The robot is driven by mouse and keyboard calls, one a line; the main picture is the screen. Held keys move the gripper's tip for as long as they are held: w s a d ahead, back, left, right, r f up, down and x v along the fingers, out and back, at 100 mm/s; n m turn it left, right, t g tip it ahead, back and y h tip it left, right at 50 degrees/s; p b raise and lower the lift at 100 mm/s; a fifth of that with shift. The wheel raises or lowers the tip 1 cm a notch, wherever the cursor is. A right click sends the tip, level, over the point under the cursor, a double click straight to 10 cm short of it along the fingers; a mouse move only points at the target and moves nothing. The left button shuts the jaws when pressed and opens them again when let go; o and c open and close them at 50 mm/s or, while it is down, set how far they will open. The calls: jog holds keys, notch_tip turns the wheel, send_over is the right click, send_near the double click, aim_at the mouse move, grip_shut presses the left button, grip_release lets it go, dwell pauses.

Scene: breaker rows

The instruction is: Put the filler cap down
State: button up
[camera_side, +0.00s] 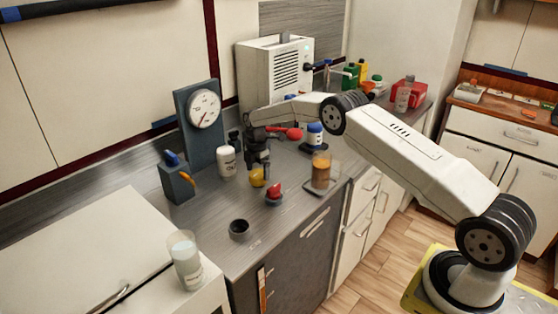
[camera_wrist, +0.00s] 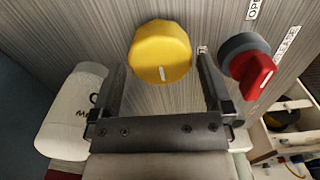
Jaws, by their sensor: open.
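The filler cap, a round yellow cap with a pale mark on its face, shows in the wrist view (camera_wrist: 160,50) against the grey streaked counter. It also shows in the side view (camera_side: 257,177), low at the counter, directly below my gripper (camera_side: 258,163). In the wrist view my gripper (camera_wrist: 161,75) is open, with one finger on each side of the cap. A small gap shows at the right finger; the left finger is very close to the cap's edge, and I cannot tell if they touch. The cap's underside is hidden.
A red knob on a grey base (camera_side: 275,194) stands close to the right. A white bottle (camera_side: 227,162) is close on the left. A glass of brown liquid (camera_side: 320,170) and an open dark cup (camera_side: 239,229) stand on the counter. A gauge panel (camera_side: 200,125) rises behind.

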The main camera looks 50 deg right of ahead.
aim_at(258, 173)
notch_tip(258, 173, up, 11)
dwell(0.5)
jog(key=shift+f, duration=0.1)
dwell(0.4)
jog(key=s+a+m+t, duration=0.1)
jog(key=s+a+m, duration=0.3)
jog(key=s, duration=0.7)
jog(key=s+a+m, duration=0.4)
jog(key=s+m, duration=0.3)
jog(key=s, duration=0.4)
jog(key=s+a+m+t, duration=0.1)
jog(key=s+a+m, duration=0.3)
jog(key=s, duration=0.7)
jog(key=m, duration=0.2)
jog(key=shift+s+a+r+m+t, duration=0.2)
jog(key=shift+a+r+m+t, duration=0.05)
jog(key=shift+m+t, duration=0.05)
